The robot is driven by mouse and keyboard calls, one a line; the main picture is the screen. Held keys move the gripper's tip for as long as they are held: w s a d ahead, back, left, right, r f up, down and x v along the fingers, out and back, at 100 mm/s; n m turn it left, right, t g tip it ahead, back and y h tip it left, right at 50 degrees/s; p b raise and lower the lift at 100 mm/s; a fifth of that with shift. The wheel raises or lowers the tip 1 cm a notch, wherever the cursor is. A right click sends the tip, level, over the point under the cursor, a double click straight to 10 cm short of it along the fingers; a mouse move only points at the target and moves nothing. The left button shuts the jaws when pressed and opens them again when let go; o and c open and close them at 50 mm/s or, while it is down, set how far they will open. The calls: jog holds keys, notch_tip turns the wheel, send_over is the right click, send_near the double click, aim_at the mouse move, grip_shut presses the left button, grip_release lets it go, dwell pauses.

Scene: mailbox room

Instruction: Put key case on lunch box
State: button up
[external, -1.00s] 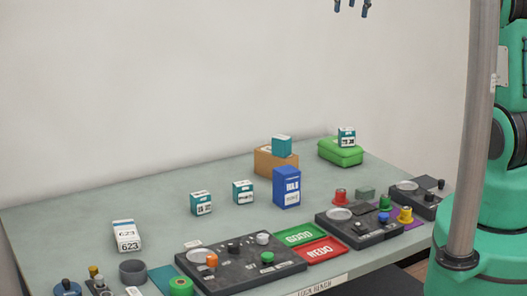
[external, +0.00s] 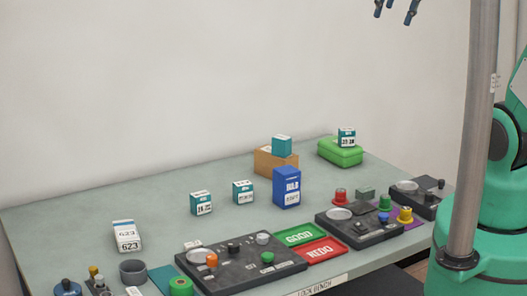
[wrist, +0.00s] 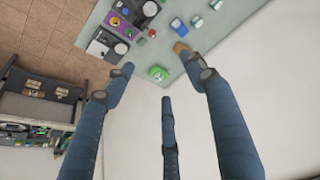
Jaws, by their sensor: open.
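The green lunch box (external: 340,153) sits at the back right of the bench, with a small teal-and-white labelled box (external: 347,137) on its lid. The lunch box also shows in the wrist view (wrist: 158,74), small and far off between my fingers. I cannot tell which thing is the key case; a small grey-green block (external: 364,193) lies near the red button, and several small teal labelled boxes stand about. My gripper (external: 396,9) is open and empty, high above the bench near the top edge of the external view. Its blue fingers are spread in the wrist view (wrist: 165,85).
A tan box (external: 275,164) with a teal box (external: 281,146) on top stands left of the lunch box. A blue box (external: 286,188) is in front. Control panels (external: 240,260) and the green and red trays (external: 300,236) line the front edge. The back left is clear.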

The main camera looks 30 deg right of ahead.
jog(key=s+a+f, duration=0.2)
jog(key=s+f, duration=0.2)
jog(key=s, duration=0.6)
jog(key=shift+s+f+n+t, duration=0.15)
jog(key=shift+s+n+t, duration=0.25)
jog(key=shift+f, duration=0.1)
notch_tip(320, 180, down, 9)
jog(key=b, duration=0.9)
